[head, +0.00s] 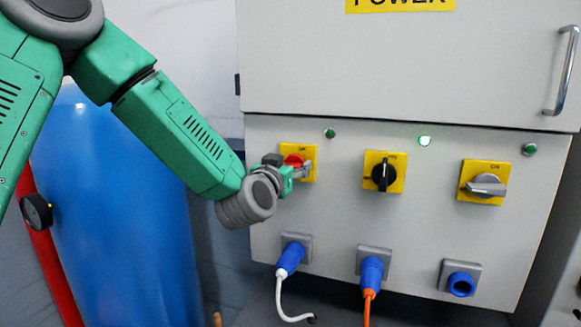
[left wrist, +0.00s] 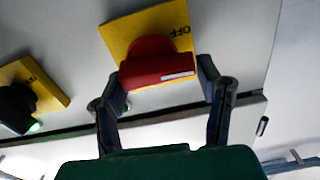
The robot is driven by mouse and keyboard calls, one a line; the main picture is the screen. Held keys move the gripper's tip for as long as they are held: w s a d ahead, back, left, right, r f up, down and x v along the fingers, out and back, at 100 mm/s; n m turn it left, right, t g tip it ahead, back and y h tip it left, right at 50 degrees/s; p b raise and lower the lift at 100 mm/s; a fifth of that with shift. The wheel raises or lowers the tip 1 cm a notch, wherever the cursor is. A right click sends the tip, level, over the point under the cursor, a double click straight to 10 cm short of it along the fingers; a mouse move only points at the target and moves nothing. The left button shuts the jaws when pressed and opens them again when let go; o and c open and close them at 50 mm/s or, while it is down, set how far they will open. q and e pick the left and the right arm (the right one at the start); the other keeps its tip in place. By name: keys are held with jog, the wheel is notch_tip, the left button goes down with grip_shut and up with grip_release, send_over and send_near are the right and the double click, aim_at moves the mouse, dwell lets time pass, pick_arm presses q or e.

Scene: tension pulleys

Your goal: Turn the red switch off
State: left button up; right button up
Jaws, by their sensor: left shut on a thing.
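The red switch (head: 294,160) sits on a yellow plate (head: 312,151) at the left of the grey panel. In the left wrist view the red switch (left wrist: 156,64) lies between the two fingers of my left gripper (left wrist: 163,82), which is shut on its handle. The handle runs roughly crosswise there, with a white mark towards its right end. The word OFF shows on the yellow plate (left wrist: 122,37) beside the knob. In the head view my left gripper (head: 290,169) partly covers the switch. My right gripper is not in view.
A black switch (head: 383,175) and a grey switch (head: 487,185) sit to the right. The middle lamp (head: 425,141) glows bright green; the left lamp (head: 330,133) looks dark. Blue plugs (head: 290,259) with cables are below. A blue cylinder (head: 110,210) stands left.

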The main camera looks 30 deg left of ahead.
pick_arm(q)
jog(key=shift+d+f+n, duration=0.15)
jog(key=shift+f+n, duration=0.15)
jog(key=shift+f, duration=0.05)
jog(key=shift+a, duration=0.25)
jog(key=o, duration=1.2)
jog(key=shift+w+f, duration=0.1)
jog(key=shift+w, duration=0.05)
jog(key=shift+c, duration=0.2)
jog(key=shift+w, duration=0.3)
jog(key=shift+s, duration=0.15)
jog(key=v, duration=0.7)
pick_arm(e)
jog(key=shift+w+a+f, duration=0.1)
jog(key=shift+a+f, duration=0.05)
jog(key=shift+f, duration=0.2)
pick_arm(q)
jog(key=shift+f, duration=0.15)
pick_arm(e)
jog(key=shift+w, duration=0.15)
